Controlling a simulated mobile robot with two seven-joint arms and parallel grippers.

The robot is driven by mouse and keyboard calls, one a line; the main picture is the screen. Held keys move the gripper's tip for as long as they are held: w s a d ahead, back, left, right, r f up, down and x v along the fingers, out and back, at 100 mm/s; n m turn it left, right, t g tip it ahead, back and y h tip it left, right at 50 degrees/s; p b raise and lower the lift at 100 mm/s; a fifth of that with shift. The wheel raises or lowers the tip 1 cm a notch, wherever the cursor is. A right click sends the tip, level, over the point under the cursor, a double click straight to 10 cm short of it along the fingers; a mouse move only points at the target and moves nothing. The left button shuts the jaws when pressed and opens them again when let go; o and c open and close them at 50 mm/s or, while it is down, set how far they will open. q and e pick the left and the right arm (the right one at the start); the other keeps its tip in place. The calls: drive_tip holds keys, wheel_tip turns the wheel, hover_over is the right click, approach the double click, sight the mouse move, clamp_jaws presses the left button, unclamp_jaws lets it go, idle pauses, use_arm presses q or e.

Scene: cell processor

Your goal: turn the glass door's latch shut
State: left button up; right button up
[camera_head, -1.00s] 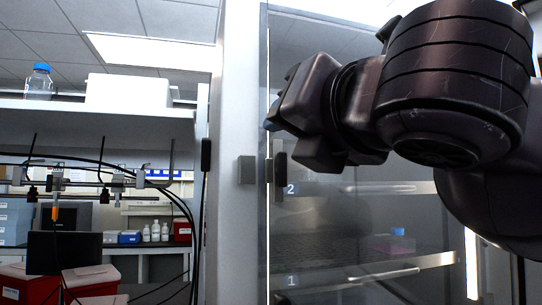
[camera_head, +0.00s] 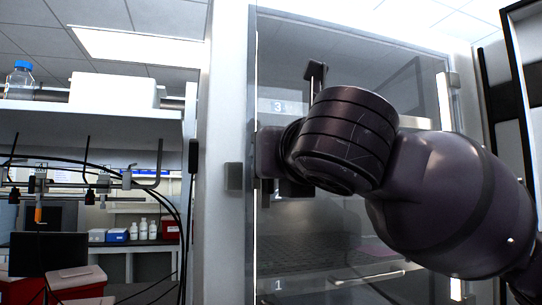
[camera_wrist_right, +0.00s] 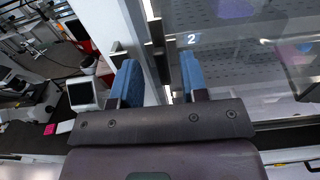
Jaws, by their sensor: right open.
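The glass door (camera_head: 310,225) fills the right half of the head view, its edge beside a pale upright post (camera_head: 220,100). A small grey block (camera_head: 234,177) is fixed on the post at the door's edge. In the head view my right arm covers the part of the door edge where the dark latch sits. In the right wrist view my right gripper (camera_wrist_right: 158,78) is open, its two blue fingers apart on either side of the post and door edge. Whether a finger touches the latch cannot be told. My left gripper is not in view.
Shelves marked with numbers show behind the glass. On the left are a shelf with a blue-capped bottle (camera_head: 20,80) and a white box (camera_head: 112,90), hanging cables, and red bins (camera_head: 78,284). Open floor space cannot be judged.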

drive_tip(key=shift+x, duration=1.4)
clamp_jaws()
